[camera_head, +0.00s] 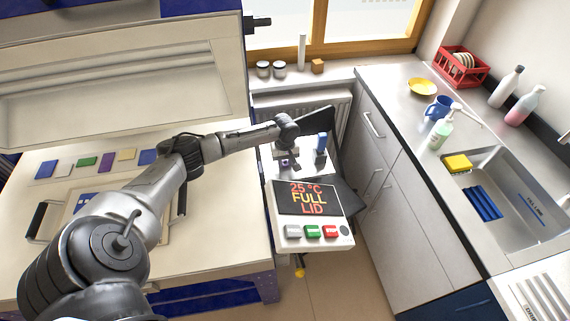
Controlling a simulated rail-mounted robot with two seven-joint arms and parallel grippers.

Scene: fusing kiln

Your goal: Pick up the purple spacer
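A small purple piece (285,162), which looks like the purple spacer, shows at the left side of the control stand behind the display. My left arm reaches across from the left, and its gripper (288,158) points down right at this piece. The fingers are tiny and dark here, so I cannot tell whether they are around the piece or just above it, or how far they are apart. A flat purple tile (107,161) also lies in a row of coloured tiles on the kiln bed. My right gripper is not in view.
The control box (315,232) has a display reading 25 °C FULL LID and several buttons. A blue upright piece (321,143) stands right of my gripper. The raised kiln lid (120,85) is at left. The counter with sink (520,205) is at right.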

